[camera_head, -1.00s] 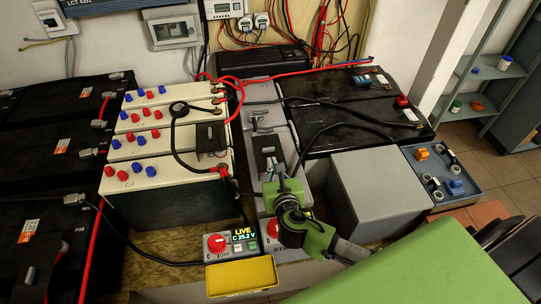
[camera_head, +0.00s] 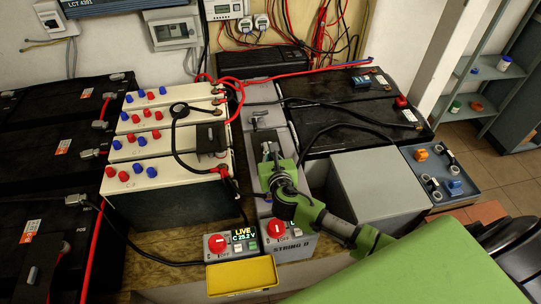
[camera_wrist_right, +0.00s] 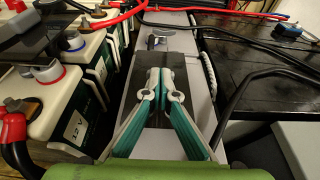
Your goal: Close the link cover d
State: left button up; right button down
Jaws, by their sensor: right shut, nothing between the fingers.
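A dark rectangular plate, which looks like link cover d (camera_wrist_right: 180,66), shows in the right wrist view on the long grey housing (camera_wrist_right: 125,132) of string D. My right gripper (camera_wrist_right: 160,74) is over this plate with its fingers together and nothing between them. Whether the fingertips touch the plate, I cannot tell. How far the cover is open or shut is not clear. A small metal latch (camera_wrist_right: 157,40) sits just beyond the plate. My left gripper is not in view.
Cream batteries with red and blue caps (camera_head: 150,175) stand left of the housing, with another dark cover (camera_head: 212,140). Black batteries (camera_head: 340,110) and a grey box (camera_head: 375,185) stand right. Black cables run close by. A yellow tray (camera_head: 240,275) lies below the control panels (camera_head: 290,245).

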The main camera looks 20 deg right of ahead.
jog(key=w+d, duration=0.1)
jog(key=w, duration=0.3)
jog(key=w+d+b, duration=0.1)
jog(key=w, duration=0.3)
jog(key=w+d, duration=0.1)
jog(key=w, duration=0.4)
jog(key=shift+w+d+b, duration=0.1)
jog(key=shift+w+b, duration=0.05)
jog(key=shift+b, duration=0.15)
jog(key=shift+r, duration=0.1)
